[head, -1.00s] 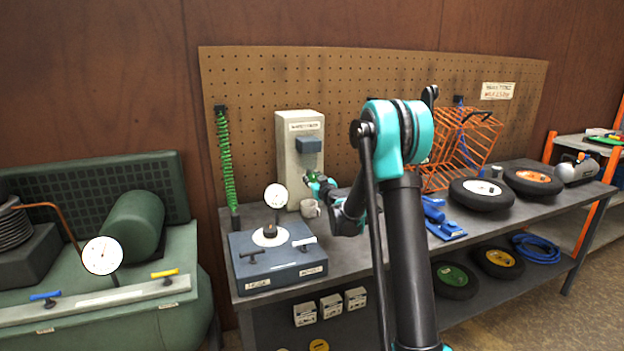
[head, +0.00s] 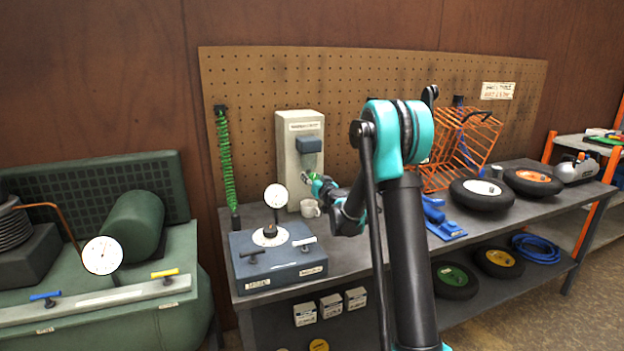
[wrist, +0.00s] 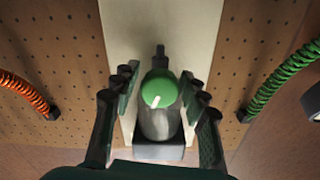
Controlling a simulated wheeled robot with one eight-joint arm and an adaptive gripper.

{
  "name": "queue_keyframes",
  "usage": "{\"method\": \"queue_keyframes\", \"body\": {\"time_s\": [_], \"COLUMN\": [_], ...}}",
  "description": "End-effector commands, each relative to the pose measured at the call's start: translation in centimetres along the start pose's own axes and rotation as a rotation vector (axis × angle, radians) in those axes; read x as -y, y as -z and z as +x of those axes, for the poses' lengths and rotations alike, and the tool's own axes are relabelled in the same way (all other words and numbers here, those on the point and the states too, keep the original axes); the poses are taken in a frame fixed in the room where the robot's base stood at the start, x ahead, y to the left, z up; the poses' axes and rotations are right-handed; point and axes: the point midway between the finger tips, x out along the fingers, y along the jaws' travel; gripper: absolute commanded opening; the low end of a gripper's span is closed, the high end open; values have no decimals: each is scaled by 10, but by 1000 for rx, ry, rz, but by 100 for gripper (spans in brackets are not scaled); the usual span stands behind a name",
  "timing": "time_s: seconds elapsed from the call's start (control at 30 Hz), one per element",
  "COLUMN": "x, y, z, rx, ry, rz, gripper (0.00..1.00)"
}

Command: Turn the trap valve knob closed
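The trap valve knob (wrist: 158,89) is a green round cap with a white mark, on the end of a grey trap bowl (wrist: 158,122) in the wrist view. The mark points slightly off straight. My gripper (wrist: 160,78) is open, with one finger on each side of the knob. Small gaps seem to show between the fingers and the knob. In the head view, my gripper (head: 318,184) is below the blue-grey block (head: 309,144) on the pale wall unit (head: 287,160). There the knob is small and partly hidden by my gripper.
A green coiled hose (head: 226,160) hangs left, and an orange rack (head: 462,150) stands right.

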Motion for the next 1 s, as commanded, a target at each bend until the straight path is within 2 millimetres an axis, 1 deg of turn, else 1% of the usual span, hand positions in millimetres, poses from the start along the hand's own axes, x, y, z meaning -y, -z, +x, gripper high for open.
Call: {"method": "queue_keyframes", "body": {"time_s": [0.33,0.47,0.57,0.8,0.9,1.0], "x": [0,0,0,0,0,-1], "y": [0,0,0,0,0,0], "z": [-1,-11,-28,-78,-95,-108], "rx": [0,0,0,0,0,0], "ry": [0,-1,-1,-1,-1,-1], "rz": [-1,-1,-1,-1,-1,-1], "gripper": [53,53,53,53,53,53]}}
